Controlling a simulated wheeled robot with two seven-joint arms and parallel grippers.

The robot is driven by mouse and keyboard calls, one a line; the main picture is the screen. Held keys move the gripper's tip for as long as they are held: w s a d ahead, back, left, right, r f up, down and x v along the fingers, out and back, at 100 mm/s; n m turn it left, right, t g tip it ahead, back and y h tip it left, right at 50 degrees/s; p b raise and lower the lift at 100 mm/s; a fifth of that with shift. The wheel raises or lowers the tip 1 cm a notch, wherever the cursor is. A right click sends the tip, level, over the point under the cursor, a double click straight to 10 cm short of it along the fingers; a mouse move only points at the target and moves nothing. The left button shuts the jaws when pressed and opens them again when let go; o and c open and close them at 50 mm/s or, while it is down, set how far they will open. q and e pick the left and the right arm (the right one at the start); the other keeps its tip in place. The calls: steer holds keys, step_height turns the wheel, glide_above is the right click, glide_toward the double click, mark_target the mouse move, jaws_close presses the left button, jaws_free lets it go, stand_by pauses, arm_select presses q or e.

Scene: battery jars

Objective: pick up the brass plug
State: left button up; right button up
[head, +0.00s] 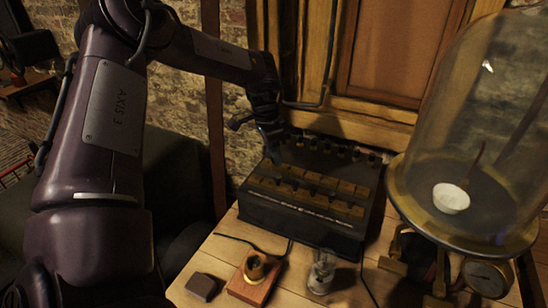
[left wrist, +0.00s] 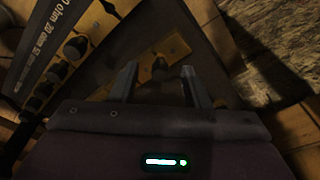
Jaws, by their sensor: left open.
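My left gripper (head: 274,156) reaches down over the back left part of a black box (head: 300,216) with rows of brass blocks. In the left wrist view, its two fingers (left wrist: 159,86) are apart. A dark-topped plug (left wrist: 160,68) stands between and just beyond the fingertips, on a brass strip (left wrist: 178,47); contact cannot be told. Its top looks dark, so I cannot be sure that it is the brass plug. The arm hides part of the box in the head view. My right gripper is out of view.
A bell jar (head: 480,110) with a white cup (head: 451,198) inside stands at the right, above a gauge (head: 488,278). On the wooden table, a wooden block with a brass ring (head: 255,274), a dark block (head: 203,287) and a small glass piece (head: 321,270) sit before the box.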

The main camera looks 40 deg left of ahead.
arm_select(q)
jaws_close()
stand_by(0.4)
steer(key=shift+r, duration=0.6)
step_height(320, 180, up, 16)
steer(key=r, duration=0.1)
steer(key=shift+s+d+f+b, duration=0.35)
steer(key=shift+s+f+b, duration=0.65)
steer(key=shift+f, duration=1.6)
steer(key=shift+s+d+f+b, duration=0.5)
steer(key=shift+s+f, duration=0.85)
steer(key=shift+f, duration=1.3)
steer(key=shift+s+d+f+b, duration=0.25)
steer(key=shift+s+f+b, duration=0.8)
steer(key=shift+f, duration=1.55)
